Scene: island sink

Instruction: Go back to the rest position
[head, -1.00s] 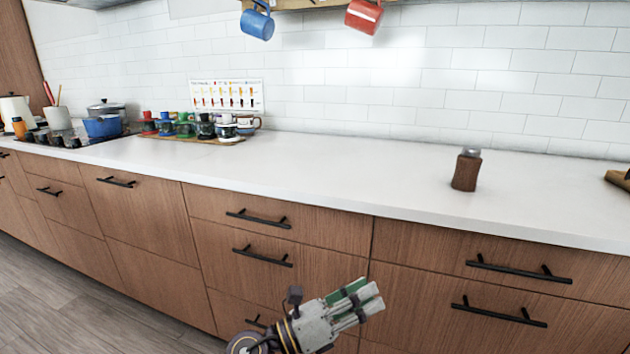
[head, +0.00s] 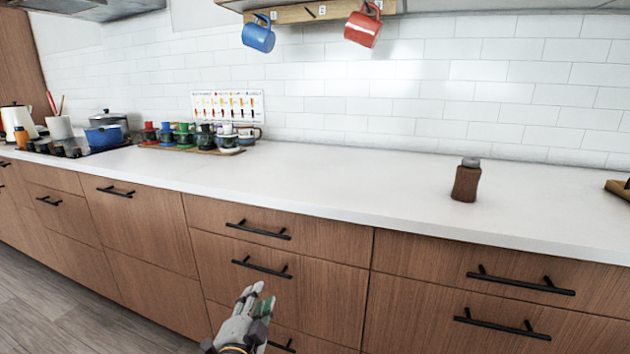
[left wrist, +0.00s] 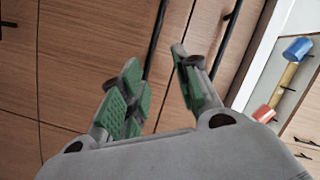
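My left gripper (head: 258,300) is low in the head view, in front of the brown drawer fronts and below the counter edge. In the left wrist view its two green-padded fingers (left wrist: 160,85) stand apart with nothing between them. Drawer fronts and a dark handle show behind them. My right gripper is not in view.
The white counter (head: 340,185) holds a brown grinder-like object (head: 466,180) at right and colored-lid jars (head: 185,135) at left. A blue mug (head: 258,36) and a red mug (head: 363,27) hang above. Black drawer handles (head: 261,268) stick out near my gripper.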

